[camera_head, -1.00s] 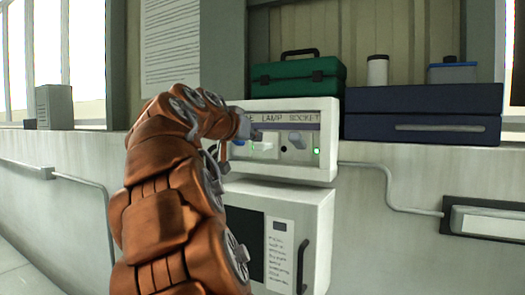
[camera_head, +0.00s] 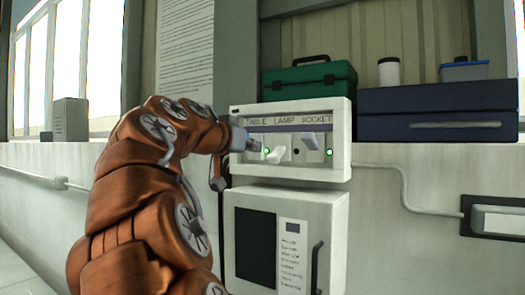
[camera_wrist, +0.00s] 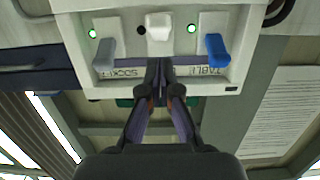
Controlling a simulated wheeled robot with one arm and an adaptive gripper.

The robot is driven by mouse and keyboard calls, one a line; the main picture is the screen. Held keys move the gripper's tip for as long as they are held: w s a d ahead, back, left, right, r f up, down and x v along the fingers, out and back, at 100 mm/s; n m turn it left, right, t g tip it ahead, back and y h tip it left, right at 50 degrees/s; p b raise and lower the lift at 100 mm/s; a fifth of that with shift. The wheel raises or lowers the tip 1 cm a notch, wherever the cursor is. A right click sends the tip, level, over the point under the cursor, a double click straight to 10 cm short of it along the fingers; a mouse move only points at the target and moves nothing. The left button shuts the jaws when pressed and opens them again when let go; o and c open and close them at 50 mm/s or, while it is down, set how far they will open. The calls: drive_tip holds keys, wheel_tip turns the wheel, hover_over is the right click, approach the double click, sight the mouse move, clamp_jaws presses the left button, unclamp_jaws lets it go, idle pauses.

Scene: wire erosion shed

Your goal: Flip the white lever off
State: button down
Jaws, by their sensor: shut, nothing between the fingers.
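The white lever (camera_head: 278,156) is the middle one of three on a light box's switch panel. In the upside-down wrist view, the white lever (camera_wrist: 159,26) sits further up the picture than the levers beside it. The small light beside it (camera_wrist: 140,30) is dark. My gripper (camera_wrist: 159,64) is shut and empty, its tips over the label strip, apart from the white lever in the picture. In the head view, my gripper (camera_head: 245,141) is at the panel's left end and hides the blue lever.
A blue lever (camera_wrist: 216,48) and a grey lever (camera_wrist: 104,52) flank the white one, each with a green light. A green toolbox (camera_head: 308,80) and dark blue case (camera_head: 435,112) stand behind and right. A white cabinet (camera_head: 330,220) is below.

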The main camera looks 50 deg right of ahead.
drive_tip(key=a, duration=0.2)
drive_tip(key=a+f, duration=0.1)
drive_tip(key=shift+s+b, duration=0.3)
drive_tip(key=shift+b, duration=0.1)
drive_tip(key=s+a+f+n+y+p, duration=0.4)
drive_tip(key=a+f+y+p, duration=0.15)
drive_tip(key=f+p, duration=0.35)
drive_tip(key=s+a+f+n+y+p, duration=0.4)
drive_tip(key=a+f+n+y+p, duration=0.1)
drive_tip(key=a+f+p, duration=0.3)
drive_tip(key=s+a+f+n+g+y+p, duration=0.2)
drive_tip(key=s+a+f+n+p, duration=0.1)
drive_tip(key=s+a, duration=0.4)
drive_tip(key=s+a+f+n+g+y+p, duration=0.2)
drive_tip(key=s+a+f+n+y+p, duration=0.1)
drive_tip(key=s+a, duration=0.5)
wheel_tip(320, 180, down, 3)
drive_tip(key=n+p, duration=0.1)
drive_tip(key=p, duration=0.2)
drive_tip(key=shift+s+a+r+g, duration=0.15)
drive_tip(key=shift+s+a+g, duration=0.15)
drive_tip(key=shift+a, duration=0.05)
drive_tip(key=shift+y, duration=0.25)
